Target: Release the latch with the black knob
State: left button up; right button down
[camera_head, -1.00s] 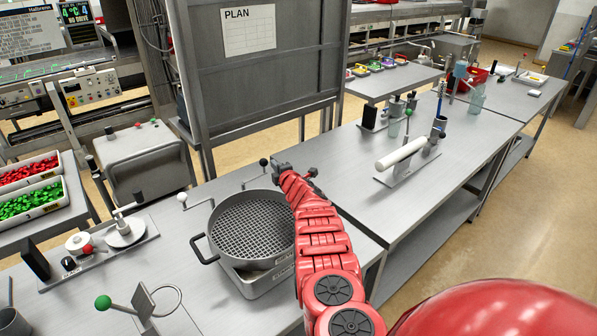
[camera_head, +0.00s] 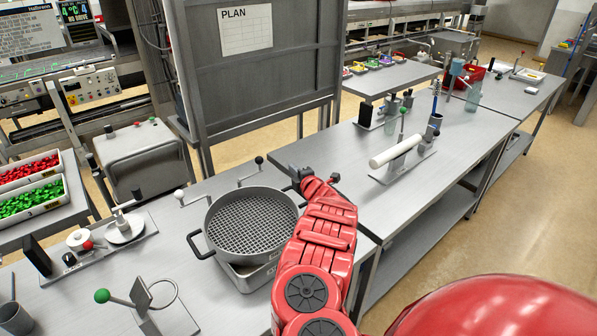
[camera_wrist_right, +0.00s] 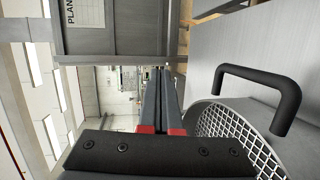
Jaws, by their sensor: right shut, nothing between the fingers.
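The black knob (camera_head: 258,160) tops a thin bent rod behind the round mesh pan (camera_head: 208,235). A similar rod with a white knob (camera_head: 179,194) stands to the pan's left. My right gripper (camera_head: 294,172) is right of the black knob, apart from it, above the table. In the right wrist view its two fingers (camera_wrist_right: 160,75) lie together, with nothing between them. That view also shows the pan's mesh (camera_wrist_right: 238,135) and a black handle (camera_wrist_right: 290,95), but I cannot find the black knob there. My right forearm hides the pan's right side. My left gripper is out of view.
A grey board with a PLAN sheet (camera_head: 245,28) stands behind the table. A white roller on a stand (camera_head: 397,151) is on the table to the right. A green-knobbed lever (camera_head: 102,295) is at the front left. The tabletop around the roller has bare room (camera_head: 345,150).

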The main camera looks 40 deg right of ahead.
jog(key=shift+s+d+r, duration=0.15)
jog(key=shift+s, duration=0.35)
jog(key=shift+s+d+r, duration=0.1)
jog(key=shift+s+r, duration=0.05)
jog(key=shift+s, duration=0.35)
